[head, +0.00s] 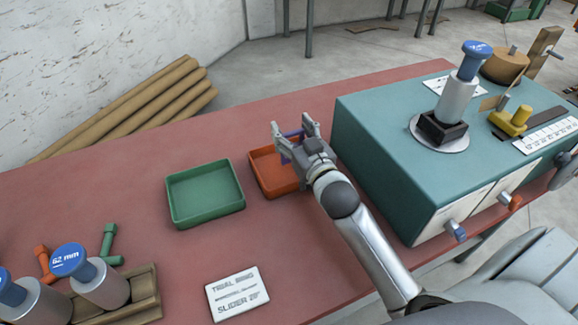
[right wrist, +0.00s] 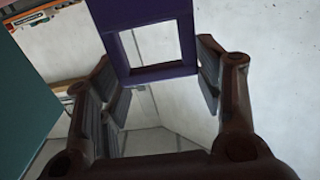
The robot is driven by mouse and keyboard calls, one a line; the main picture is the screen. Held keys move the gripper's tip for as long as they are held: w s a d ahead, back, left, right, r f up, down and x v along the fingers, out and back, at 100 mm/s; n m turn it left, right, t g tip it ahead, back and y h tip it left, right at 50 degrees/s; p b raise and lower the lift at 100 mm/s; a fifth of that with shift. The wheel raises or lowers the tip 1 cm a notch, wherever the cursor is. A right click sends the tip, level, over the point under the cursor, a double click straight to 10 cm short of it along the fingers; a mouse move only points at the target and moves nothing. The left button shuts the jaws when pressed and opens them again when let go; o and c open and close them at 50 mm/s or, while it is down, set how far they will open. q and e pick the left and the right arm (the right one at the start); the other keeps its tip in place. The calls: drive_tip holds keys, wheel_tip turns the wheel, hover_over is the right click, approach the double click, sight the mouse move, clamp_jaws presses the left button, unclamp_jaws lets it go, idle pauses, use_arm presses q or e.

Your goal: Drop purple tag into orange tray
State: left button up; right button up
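The purple tag (right wrist: 155,71), a square frame with an open middle, spans the gap between my right gripper's fingers in the right wrist view. My right gripper (head: 294,134) is shut on the tag, over the far part of the orange tray (head: 264,178). The arm and gripper hide the tray's right side and part of its inside. The height of the tag above the tray is hard to tell. My left gripper is not in view.
A green tray (head: 205,193) stands left of the orange one. A teal machine (head: 385,165) stands close on the right. A white label card (head: 238,293) lies in front. The red table (head: 90,205) is clear at the back left.

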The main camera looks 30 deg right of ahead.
drive_tip(key=shift+o, duration=1.2)
drive_tip(key=shift+s, duration=0.15)
drive_tip(key=s, duration=1.1)
drive_tip(key=shift+s+a, duration=0.35)
